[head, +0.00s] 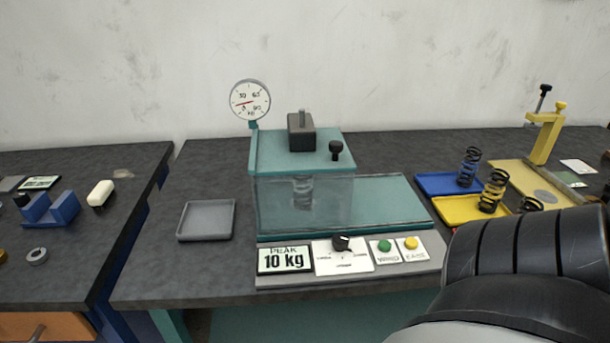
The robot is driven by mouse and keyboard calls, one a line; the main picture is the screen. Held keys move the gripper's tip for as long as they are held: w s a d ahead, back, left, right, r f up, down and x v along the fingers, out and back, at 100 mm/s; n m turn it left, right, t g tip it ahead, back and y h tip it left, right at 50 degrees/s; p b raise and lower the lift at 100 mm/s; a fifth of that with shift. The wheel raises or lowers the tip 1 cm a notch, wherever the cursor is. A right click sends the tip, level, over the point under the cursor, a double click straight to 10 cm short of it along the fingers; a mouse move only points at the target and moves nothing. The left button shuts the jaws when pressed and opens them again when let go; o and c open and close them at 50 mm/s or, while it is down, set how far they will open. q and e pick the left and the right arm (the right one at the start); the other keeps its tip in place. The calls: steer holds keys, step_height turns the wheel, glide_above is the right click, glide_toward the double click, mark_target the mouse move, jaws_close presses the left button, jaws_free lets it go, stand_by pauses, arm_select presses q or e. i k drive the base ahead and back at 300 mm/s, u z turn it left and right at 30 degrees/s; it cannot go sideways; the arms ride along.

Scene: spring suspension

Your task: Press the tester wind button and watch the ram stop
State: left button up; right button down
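The teal spring tester (262,150) stands mid-bench, with a dark block and short rod (301,130) on top. A coil spring (302,190) shows behind its clear guard (335,205). The round dial gauge (250,100) has a red needle pointing left. The ram's lower end is hard to make out. Neither gripper is in view; my arm covers the lower right corner.
An empty grey tray (184,236) lies left of the tester. A gap splits the benches at left.

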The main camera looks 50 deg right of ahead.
mark_target(384, 246)
steer(key=u, duration=0.55)
steer(key=k, duration=1.05)
steer(key=z, duration=1.05)
steer(key=i, duration=0.5)
steer(key=u, duration=0.05)
